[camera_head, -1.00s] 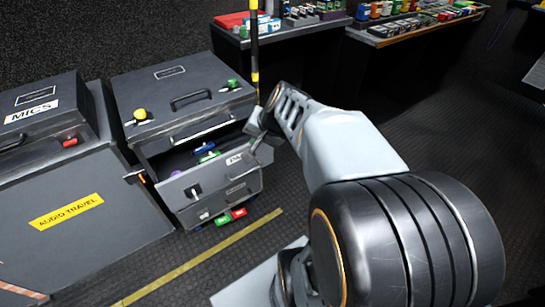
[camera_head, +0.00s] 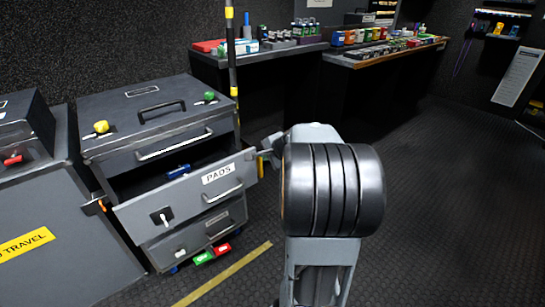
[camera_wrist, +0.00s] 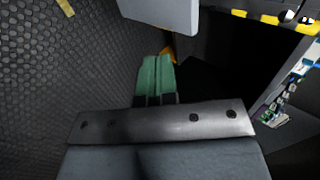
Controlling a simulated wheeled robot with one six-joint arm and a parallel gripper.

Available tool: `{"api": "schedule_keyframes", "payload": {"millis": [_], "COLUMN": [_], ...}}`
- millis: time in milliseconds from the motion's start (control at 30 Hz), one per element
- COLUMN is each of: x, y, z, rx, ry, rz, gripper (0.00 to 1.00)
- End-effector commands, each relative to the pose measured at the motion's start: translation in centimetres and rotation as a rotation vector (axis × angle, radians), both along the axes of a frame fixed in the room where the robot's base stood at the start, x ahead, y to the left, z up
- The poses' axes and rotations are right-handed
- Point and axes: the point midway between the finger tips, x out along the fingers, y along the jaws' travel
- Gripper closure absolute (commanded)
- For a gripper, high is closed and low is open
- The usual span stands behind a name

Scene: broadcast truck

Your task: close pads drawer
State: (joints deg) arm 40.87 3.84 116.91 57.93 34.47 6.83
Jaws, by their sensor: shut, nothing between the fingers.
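The drawer labelled PADS (camera_head: 218,174) stands pulled out from the grey cabinet (camera_head: 140,108), with a bar handle on its front and a blue item (camera_head: 178,172) inside. In the head view my arm is just right of the drawer front's right end; it hides most of my gripper. In the wrist view my gripper (camera_wrist: 156,62) shows green fingers shut together and empty. A pale grey panel (camera_wrist: 160,12), likely the drawer front, lies beyond the fingertips. I cannot tell whether they touch.
A lower drawer (camera_head: 200,233) sits beneath, with a green and a red item (camera_head: 222,249) on the floor below. A yellow-black pole (camera_head: 231,50) stands behind the cabinet. A grey case (camera_head: 50,230) is at left. Shelves of small goods (camera_head: 385,48) line the back. Floor at right is clear.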

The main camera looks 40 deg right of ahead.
Motion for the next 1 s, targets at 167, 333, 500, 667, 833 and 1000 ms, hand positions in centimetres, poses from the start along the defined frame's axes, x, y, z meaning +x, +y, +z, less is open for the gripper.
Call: {"api": "schedule_keyframes", "payload": {"millis": [167, 333, 500, 667, 833, 1000], "x": [2.5, 4.7, 6.2, 6.7, 6.8, 6.8], "y": [0.1, 0.1, 0.1, 0.1, 0.0, 0.1], "z": [-2.7, -2.7, -2.6, -2.6, -2.6, -2.6], "rx": [0.001, 0.000, 0.000, -0.001, -0.001, -0.001], "ry": [0.002, 0.000, 0.000, 0.000, 0.000, 0.000], "rz": [0.002, 0.003, 0.001, 0.001, 0.001, 0.001], "gripper": [1.00, 1.00, 1.00, 1.00, 1.00, 1.00]}}
